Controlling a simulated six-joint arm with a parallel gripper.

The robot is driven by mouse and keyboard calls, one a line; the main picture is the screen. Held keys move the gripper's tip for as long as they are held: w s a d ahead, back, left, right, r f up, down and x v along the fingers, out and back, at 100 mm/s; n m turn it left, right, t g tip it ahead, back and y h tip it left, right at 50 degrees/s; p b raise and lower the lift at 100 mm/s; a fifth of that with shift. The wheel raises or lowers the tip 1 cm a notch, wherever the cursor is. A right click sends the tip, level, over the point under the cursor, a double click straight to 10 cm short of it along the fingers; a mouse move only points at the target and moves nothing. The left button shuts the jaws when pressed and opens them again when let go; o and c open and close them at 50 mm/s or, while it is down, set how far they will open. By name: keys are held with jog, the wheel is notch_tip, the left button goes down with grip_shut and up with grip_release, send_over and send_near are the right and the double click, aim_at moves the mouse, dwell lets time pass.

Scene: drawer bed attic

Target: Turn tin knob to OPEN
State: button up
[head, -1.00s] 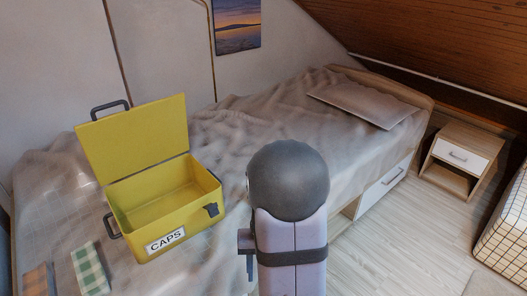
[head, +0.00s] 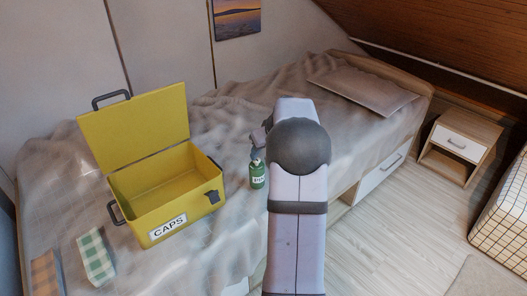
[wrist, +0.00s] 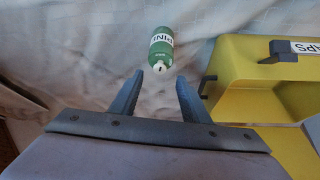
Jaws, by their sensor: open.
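A green tin (head: 257,176) with a white label stands on the bed, right of the yellow box, in the head view. In the wrist view the tin (wrist: 161,47) shows its label and a pale knob (wrist: 159,67) with a dark mark on top. The lettering by the knob is too small to read. My gripper (wrist: 160,82) is open, with its two fingertips apart and the knob just beyond the gap between them. Nothing is between the fingers. In the head view my arm hides most of the gripper.
The open yellow box (head: 203,200) labelled CAPS stands left of the tin, its lid raised at the back. A green checked cloth (head: 96,256) and an orange checked cloth (head: 47,272) lie in front of it. A pillow (head: 363,91) lies at the bed's far end.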

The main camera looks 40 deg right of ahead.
aim_at(258, 161)
jog(key=shift+f, duration=0.1)
jog(key=shift+x, duration=3.6)
jog(key=shift+c, duration=0.3)
grip_shut()
jog(key=c, duration=0.8)
grip_release()
jog(key=shift+c, duration=0.2)
